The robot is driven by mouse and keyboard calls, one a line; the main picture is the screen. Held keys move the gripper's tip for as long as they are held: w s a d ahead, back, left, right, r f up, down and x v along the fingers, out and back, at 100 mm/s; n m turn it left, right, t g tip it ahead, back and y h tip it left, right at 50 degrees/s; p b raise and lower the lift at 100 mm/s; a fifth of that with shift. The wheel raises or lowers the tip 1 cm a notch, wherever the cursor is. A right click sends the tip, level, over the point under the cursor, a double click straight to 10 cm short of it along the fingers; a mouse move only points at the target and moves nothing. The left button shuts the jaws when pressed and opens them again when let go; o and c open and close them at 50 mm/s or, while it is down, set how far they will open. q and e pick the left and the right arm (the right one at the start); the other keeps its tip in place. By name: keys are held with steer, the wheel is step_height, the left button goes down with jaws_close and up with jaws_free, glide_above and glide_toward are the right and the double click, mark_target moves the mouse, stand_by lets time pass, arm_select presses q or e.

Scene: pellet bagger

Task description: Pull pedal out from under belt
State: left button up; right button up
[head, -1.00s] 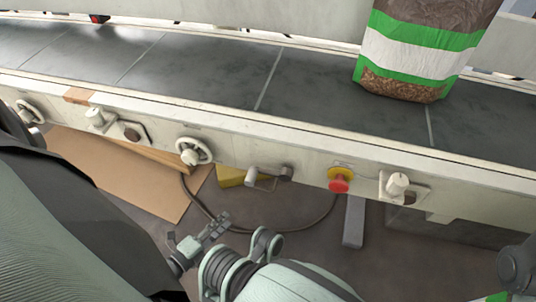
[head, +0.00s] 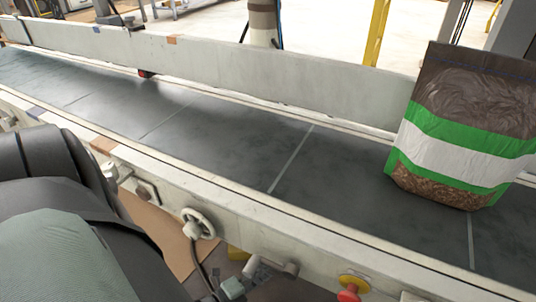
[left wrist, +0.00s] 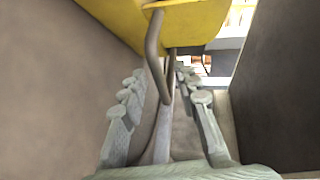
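The yellow pedal (left wrist: 195,25) fills the top of the left wrist view. A bent grey metal bar (left wrist: 154,48) comes down from it. My left gripper (left wrist: 164,85) is open, with its fingers apart on either side of the bar's line; I cannot tell whether they touch it. In the head view only a small yellow corner of the pedal (head: 237,253) shows below the conveyor's front rail; the rest is hidden. The belt (head: 235,140) runs across above it. My right gripper is out of view.
A pellet bag (head: 465,125) stands on the belt at the right. A dark cable (head: 203,279) hangs below the handwheel. A dark upright surface (left wrist: 280,90) stands right of the gripper.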

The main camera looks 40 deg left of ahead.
arm_select(q)
steer(key=shift+w, duration=0.35)
jaws_close()
steer(key=shift+f, duration=0.1)
